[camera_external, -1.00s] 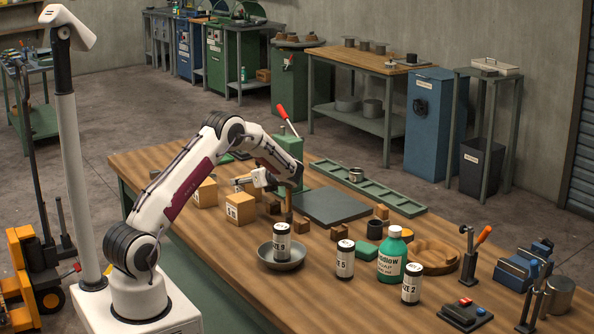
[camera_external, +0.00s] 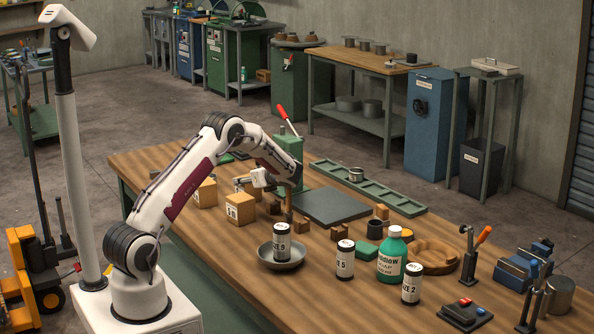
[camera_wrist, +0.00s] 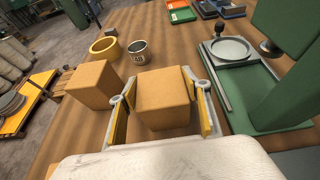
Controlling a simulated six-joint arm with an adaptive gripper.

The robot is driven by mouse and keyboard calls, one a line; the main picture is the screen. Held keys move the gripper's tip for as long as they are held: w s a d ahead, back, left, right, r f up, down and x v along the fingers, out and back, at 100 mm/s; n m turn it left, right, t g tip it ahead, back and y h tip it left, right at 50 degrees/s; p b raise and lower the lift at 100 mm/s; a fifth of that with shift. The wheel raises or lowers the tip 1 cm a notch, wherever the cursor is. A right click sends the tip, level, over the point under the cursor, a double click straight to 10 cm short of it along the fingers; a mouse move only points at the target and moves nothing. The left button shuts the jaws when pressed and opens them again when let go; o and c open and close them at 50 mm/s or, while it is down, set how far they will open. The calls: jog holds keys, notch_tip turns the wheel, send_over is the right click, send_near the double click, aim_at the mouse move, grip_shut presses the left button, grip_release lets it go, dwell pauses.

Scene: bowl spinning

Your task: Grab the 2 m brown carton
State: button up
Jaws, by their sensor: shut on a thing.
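A plain brown carton (camera_wrist: 165,97) sits between the two fingers of my gripper (camera_wrist: 163,112) in the wrist view. The fingers are shut on its sides. A second brown carton (camera_wrist: 92,83) stands just left of it, apart from the gripper. In the external view my gripper (camera_external: 243,183) is low over the bench, beside a nearer brown carton (camera_external: 240,209) with a small label and a farther one (camera_external: 205,193). The label is too small to read. I cannot tell for certain in that view which carton is held.
A green press (camera_external: 288,150) stands just right of my gripper. A bowl (camera_external: 290,265) with a labelled can in it, more cans, and a green-and-white bottle (camera_external: 391,257) stand nearer the front right. Small brown blocks (camera_external: 302,228) lie between.

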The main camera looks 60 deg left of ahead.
jog(key=shift+r, duration=0.1)
jog(key=shift+r, duration=4.95)
jog(key=shift+a, duration=0.1)
